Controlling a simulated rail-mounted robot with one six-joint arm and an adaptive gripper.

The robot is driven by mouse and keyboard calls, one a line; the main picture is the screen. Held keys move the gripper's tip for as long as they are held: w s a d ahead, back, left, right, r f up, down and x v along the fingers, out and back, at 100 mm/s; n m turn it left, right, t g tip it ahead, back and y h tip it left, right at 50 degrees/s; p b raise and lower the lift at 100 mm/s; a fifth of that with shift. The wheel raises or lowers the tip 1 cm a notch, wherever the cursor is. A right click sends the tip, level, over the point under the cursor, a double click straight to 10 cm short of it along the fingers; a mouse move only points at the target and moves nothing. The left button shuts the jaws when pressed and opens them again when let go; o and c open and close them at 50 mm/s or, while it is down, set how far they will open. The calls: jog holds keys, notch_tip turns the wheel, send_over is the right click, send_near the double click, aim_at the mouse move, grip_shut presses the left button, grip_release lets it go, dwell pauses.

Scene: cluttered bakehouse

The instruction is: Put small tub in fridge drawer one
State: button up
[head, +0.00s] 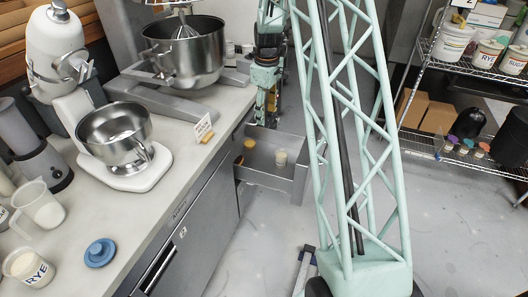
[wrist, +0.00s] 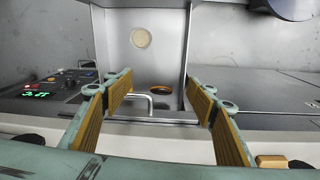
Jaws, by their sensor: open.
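An open drawer (head: 296,187) juts from the steel fridge front under the counter. A small pale tub (head: 281,157) stands upright inside it, towards its outer end; its round beige top shows in the wrist view (wrist: 141,38). An orange-brown round item (head: 249,144) lies in the drawer nearer the counter, and also shows in the wrist view (wrist: 165,88). My gripper (head: 268,108) hangs above the drawer's counter side. In the wrist view its orange-padded fingers (wrist: 160,84) are spread, with nothing held and both apart from the tub.
A steel mixer bowl (head: 185,55), a white mixer (head: 125,155), a small card sign (head: 203,128) and a blue lid (head: 99,252) are on the counter. A closed drawer (head: 190,225) marked 2 is nearer.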

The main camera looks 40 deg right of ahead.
jog(key=s+a+r+m+t, duration=0.1)
jog(key=s+a+r, duration=0.5)
jog(key=a+r, duration=0.3)
jog(key=s+a+r+m, duration=0.1)
jog(key=s+a+r, duration=0.55)
jog(key=r, duration=0.35)
jog(key=s+a+r+m+t, duration=0.1)
jog(key=s+a+r, duration=0.5)
jog(key=a+r, duration=0.3)
jog(key=s+a+r, duration=0.1)
jog(key=s+a, duration=0.3)
jog(key=s, duration=0.6)
jog(key=s+a+r+m, duration=0.1)
jog(key=s+a+r, duration=0.1)
jog(key=s, duration=0.8)
jog(key=s+a+r+m+t, duration=0.1)
jog(key=s+a, duration=0.4)
jog(key=s, duration=0.5)
jog(key=shift+s+a+r, duration=0.15)
jog(key=shift+a+r, duration=0.2)
jog(key=shift+r, duration=0.4)
